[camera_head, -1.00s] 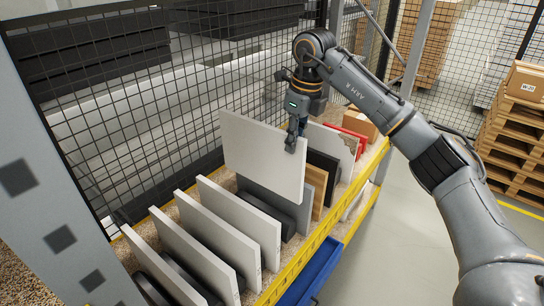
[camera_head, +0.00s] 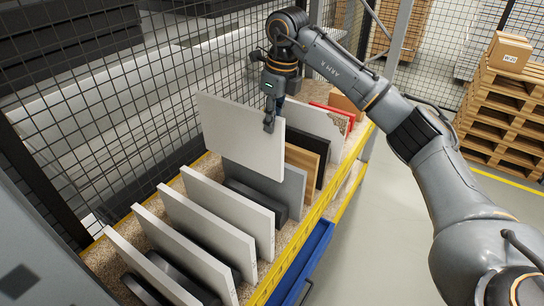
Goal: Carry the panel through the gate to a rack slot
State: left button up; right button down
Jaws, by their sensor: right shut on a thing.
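The panel is upright, slightly tilted in the view, and held above the rack. The rack (camera_head: 318,211) has a yellow front rail and a speckled bed. Several white panels (camera_head: 208,228) stand in its near slots. A grey panel (camera_head: 282,190), a wood-coloured panel (camera_head: 303,159) and a black panel (camera_head: 325,163) stand farther back. The held panel hides part of the slots behind it. My left gripper is not in view, and no gate can be made out.
A black wire mesh fence (camera_head: 130,110) runs along the rack's back side. A blue bin (camera_head: 306,268) sits under the front rail. Wooden pallets with a cardboard box (camera_head: 508,52) stand at right. The grey floor between is clear.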

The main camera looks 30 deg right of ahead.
notch_tip(320, 180, down, 11)
jog(key=b, duration=0.3)
jog(key=shift+f, duration=0.1)
notch_tip(320, 180, down, 14)
jog(key=b, duration=0.8)
jog(key=shift+b, duration=0.35)
jog(key=shift+w, duration=0.1)
